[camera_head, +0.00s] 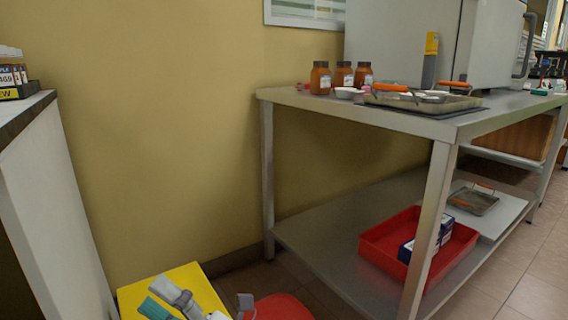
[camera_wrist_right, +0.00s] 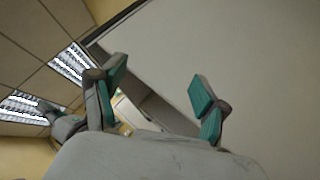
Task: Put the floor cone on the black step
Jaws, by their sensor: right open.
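I cannot make out a floor cone or a black step for certain in either view. At the bottom of the head view, a yellow flat-topped thing (camera_head: 196,280) stands near the wall, and part of a red rounded thing (camera_head: 284,308) shows to its right. Both are cut off by the picture edge. My right gripper (camera_head: 188,306) is in front of the yellow thing, partly out of the picture. In the right wrist view, the right gripper (camera_wrist_right: 160,84) is open with its teal fingertips apart and nothing between them. My left gripper is not in view.
A metal table (camera_head: 430,128) bears brown bottles (camera_head: 320,78) and a tray (camera_head: 425,103). Its lower shelf (camera_head: 330,245) holds a red bin (camera_head: 385,250). A white cabinet (camera_head: 58,200) stands at left.

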